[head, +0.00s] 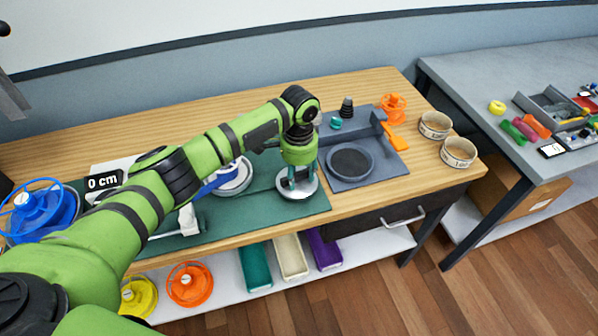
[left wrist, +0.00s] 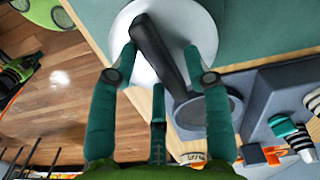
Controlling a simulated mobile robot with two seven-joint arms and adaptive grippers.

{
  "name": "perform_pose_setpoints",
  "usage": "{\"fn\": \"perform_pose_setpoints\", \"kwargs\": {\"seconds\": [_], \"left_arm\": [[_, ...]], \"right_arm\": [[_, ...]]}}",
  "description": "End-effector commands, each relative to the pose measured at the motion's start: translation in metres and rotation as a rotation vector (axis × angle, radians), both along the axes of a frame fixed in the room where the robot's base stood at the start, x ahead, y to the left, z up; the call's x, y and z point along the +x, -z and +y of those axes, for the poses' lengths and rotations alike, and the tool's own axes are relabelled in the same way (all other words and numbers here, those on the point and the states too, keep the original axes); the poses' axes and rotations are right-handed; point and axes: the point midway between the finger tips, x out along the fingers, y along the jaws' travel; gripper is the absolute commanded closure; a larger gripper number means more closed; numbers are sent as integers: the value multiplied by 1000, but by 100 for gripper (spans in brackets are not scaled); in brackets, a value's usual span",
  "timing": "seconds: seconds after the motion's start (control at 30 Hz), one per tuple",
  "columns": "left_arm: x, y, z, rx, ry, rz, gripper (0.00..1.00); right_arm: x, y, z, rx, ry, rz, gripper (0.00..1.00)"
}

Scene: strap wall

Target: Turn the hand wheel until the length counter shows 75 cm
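The length counter (head: 103,182) is a black label at the left of the bench and reads 0 cm. The hand wheel (head: 297,194) is a pale round disc on the right part of the green mat. In the left wrist view the wheel (left wrist: 205,25) shows with its black handle (left wrist: 152,42). My left gripper (head: 299,178) is right over the wheel, fingers pointing down. In the left wrist view the left gripper (left wrist: 161,52) has its fingers spread, with the handle between them; I cannot tell whether they touch it. My right gripper is not in view.
A blue spool (head: 40,210) stands at the left end. A blue-grey tray (head: 350,180) with a round pad lies right of the wheel. Two tape rolls (head: 435,125) stand at the right edge. Bins and spools fill the shelf below. My left arm hides part of the mat.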

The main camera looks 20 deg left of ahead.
Motion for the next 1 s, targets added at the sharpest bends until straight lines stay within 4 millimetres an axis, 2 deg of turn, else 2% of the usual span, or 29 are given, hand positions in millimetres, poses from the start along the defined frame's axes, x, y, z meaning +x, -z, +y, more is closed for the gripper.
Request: {"fn": "perform_pose_setpoints", "kwargs": {"seconds": [0.03, 0.07, 0.1, 0.13, 0.33, 0.57, 1.0], "left_arm": [[0, 0, 0, 0, 0, 0, 71], [0, 0, 0, 0, 0, 0, 83], [0, 0, 0, 0, 0, 0, 99], [0, 0, 0, 0, 0, 0, 100], [0, 0, 0, 0, 2, 0, 100], [0, -1, 0, 0, 51, 0, 100], [-2, -2, 1, 1, 384, 2, 100]], "right_arm": [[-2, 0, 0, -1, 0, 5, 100], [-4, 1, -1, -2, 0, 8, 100], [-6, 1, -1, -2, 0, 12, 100], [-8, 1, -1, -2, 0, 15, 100], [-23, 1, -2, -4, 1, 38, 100], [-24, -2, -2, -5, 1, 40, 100], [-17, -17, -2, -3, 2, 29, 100]]}}
